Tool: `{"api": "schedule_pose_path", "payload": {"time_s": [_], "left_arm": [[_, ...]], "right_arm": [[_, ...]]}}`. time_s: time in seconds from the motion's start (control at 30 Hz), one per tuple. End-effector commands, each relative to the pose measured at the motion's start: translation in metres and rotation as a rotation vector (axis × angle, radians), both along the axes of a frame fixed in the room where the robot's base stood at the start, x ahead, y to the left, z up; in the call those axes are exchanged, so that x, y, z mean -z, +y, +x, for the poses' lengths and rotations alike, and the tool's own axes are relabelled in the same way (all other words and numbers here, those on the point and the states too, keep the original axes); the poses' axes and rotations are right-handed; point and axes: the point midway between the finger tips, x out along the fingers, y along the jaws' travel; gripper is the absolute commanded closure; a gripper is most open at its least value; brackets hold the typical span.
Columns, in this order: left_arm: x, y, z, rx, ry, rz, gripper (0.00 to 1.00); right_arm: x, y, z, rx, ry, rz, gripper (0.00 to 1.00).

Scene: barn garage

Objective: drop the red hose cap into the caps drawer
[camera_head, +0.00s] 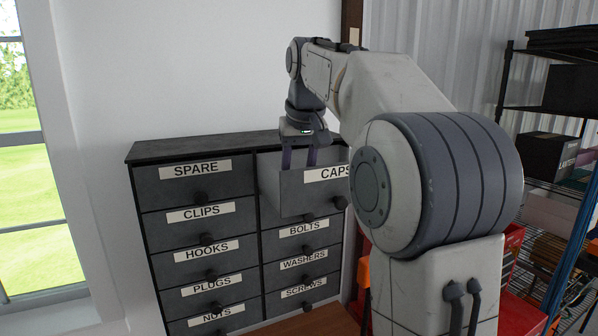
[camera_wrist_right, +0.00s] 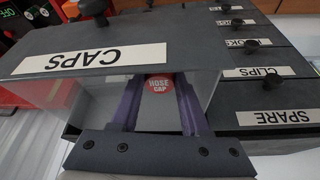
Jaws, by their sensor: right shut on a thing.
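The caps drawer (camera_head: 292,198) is pulled out at the top right of a dark drawer cabinet, its CAPS label on the front. The drawer front (camera_wrist_right: 185,28) also shows upside down in the right wrist view. My right gripper (camera_head: 299,160) points down into the open drawer, its fingertips hidden behind the front panel in the head view. In the wrist view the red hose cap (camera_wrist_right: 159,85), with white HOSE CAP lettering, sits between the two purple fingers, which are shut on it. Whether it touches the drawer floor I cannot tell. My left gripper is not in view.
The other drawers, such as SPARE (camera_head: 225,181) and BOLTS (camera_head: 283,236), are shut. A window (camera_head: 18,170) is at the left. A wire shelf (camera_head: 545,60) with boxes and red cases stand at the right. My right arm covers much of the head view.

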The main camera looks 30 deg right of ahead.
Motion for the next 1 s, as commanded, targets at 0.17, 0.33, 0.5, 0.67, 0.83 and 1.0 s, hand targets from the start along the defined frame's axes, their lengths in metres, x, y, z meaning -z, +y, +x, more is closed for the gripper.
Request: {"api": "schedule_pose_path", "payload": {"time_s": [0.17,0.33,0.5,0.67,0.83,1.0], "left_arm": [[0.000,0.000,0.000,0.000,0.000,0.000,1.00],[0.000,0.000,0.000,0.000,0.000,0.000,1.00],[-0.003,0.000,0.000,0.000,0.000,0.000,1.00],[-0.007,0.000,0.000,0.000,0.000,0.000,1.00],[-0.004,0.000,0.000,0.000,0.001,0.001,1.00],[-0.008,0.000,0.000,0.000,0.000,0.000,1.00]], "right_arm": [[-0.001,0.000,0.000,0.000,-0.001,0.000,0.25],[-0.001,0.000,0.000,0.000,-0.001,0.000,0.25],[-0.004,0.000,0.000,0.000,-0.001,0.000,0.25],[-0.019,0.000,-0.001,0.000,-0.005,-0.001,0.25],[-0.053,0.004,-0.014,0.000,-0.007,-0.002,0.25],[-0.087,0.007,-0.028,0.000,-0.005,-0.001,0.25]]}}
